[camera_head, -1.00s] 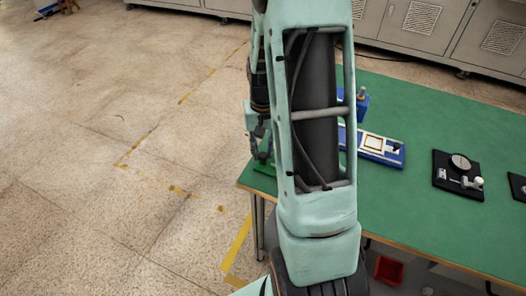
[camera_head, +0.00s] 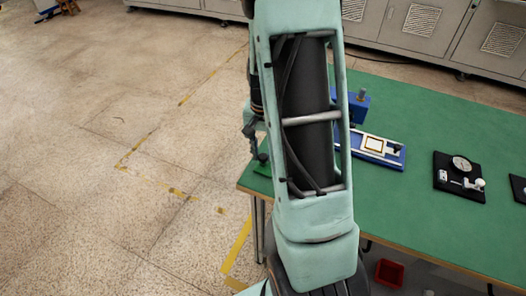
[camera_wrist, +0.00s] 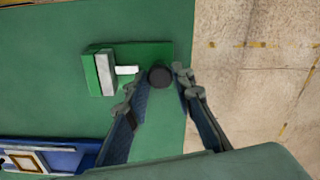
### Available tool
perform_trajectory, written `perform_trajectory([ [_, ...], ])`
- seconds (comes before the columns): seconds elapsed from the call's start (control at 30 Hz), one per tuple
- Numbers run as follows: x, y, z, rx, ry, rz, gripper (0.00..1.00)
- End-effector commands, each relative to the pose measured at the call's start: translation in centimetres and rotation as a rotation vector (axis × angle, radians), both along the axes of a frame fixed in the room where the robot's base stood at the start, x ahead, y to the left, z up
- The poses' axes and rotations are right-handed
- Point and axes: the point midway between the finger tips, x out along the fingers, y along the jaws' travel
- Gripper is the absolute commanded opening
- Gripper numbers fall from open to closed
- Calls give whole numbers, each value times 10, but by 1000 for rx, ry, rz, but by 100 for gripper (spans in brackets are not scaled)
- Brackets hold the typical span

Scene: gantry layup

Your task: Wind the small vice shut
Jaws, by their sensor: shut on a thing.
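The small green vice (camera_wrist: 105,72) lies near the table edge in the wrist view. It has a pale jaw block and a short white piece pointing at a dark round knob (camera_wrist: 160,77). My gripper (camera_wrist: 158,82) has its two fingers on either side of this knob and is shut on it. The exact contact at the fingertips is hard to see. In the head view my arm hides most of the vice; a green bit of it (camera_head: 262,169) shows at the table's left corner.
A blue fixture with a white plate (camera_head: 375,147) and a blue block (camera_head: 357,105) stand right of my arm on the green table (camera_head: 430,110). A black plate with a dial (camera_head: 460,182) lies further right. A red bin (camera_head: 389,272) is below the table.

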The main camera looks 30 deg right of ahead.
Motion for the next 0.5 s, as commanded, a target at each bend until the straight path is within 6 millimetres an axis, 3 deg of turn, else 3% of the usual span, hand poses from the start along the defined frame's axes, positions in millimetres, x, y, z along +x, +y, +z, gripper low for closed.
perform_trajectory([
  [0.1, 1, 0, 1, 0, -1, 1, 0],
  [0.13, 1, 0, 1, 0, -1, 1, 24],
  [0.2, 1, 0, 1, 0, -1, 1, 30],
  [0.5, 0, 0, 2, 0, -1, 1, 30],
])
